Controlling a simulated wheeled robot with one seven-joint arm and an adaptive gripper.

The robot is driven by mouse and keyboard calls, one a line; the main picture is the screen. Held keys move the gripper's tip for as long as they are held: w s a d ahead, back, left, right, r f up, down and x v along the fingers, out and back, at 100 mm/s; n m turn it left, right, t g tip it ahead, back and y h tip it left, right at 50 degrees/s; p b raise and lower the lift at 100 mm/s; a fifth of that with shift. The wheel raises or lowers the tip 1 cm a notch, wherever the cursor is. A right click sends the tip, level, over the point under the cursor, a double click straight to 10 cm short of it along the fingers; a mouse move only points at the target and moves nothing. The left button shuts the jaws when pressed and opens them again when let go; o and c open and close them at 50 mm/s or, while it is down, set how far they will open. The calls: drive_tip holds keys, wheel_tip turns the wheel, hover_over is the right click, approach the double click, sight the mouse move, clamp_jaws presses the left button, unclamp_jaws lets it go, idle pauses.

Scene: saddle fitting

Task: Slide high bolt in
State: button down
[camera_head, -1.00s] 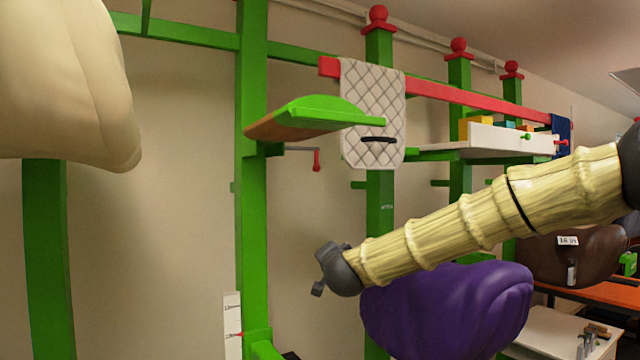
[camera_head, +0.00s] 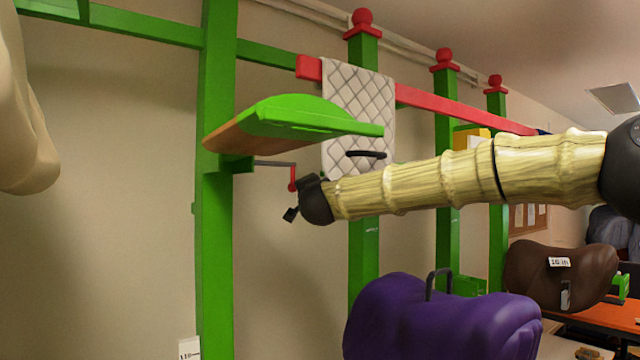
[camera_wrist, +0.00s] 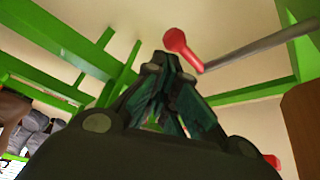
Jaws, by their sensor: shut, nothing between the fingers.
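The high bolt is a grey rod (camera_head: 272,163) with a hanging red handle (camera_head: 293,178), beside the post under the green-topped shelf (camera_head: 300,117). In the wrist view the red handle (camera_wrist: 183,50) shows just beyond my fingertips, with the grey rod (camera_wrist: 255,47) running off to the upper right. My gripper (camera_head: 293,212) is just below and beside the handle in the head view. It is shut and empty, its fingers close together in the wrist view (camera_wrist: 165,80). I cannot tell whether a fingertip touches the handle. The rod's far end is hidden.
A green post (camera_head: 217,230) stands left of the bolt. A quilted pad (camera_head: 360,110) hangs from a red rail behind. A purple saddle (camera_head: 430,325) is below my arm, and a cream padded shape (camera_head: 25,140) is at the left edge.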

drive_tip(key=w+r+p, duration=0.1)
drive_tip(key=w+p, duration=0.1)
drive_tip(key=w, duration=0.2)
drive_tip(key=s+a+b, duration=0.1)
drive_tip(key=s+a, duration=0.4)
drive_tip(key=a, duration=0.3)
drive_tip(key=shift+s+a+r+b, duration=0.15)
drive_tip(key=shift+s+a+b, duration=0.05)
drive_tip(key=shift+a+b, duration=0.2)
drive_tip(key=shift+a, duration=0.1)
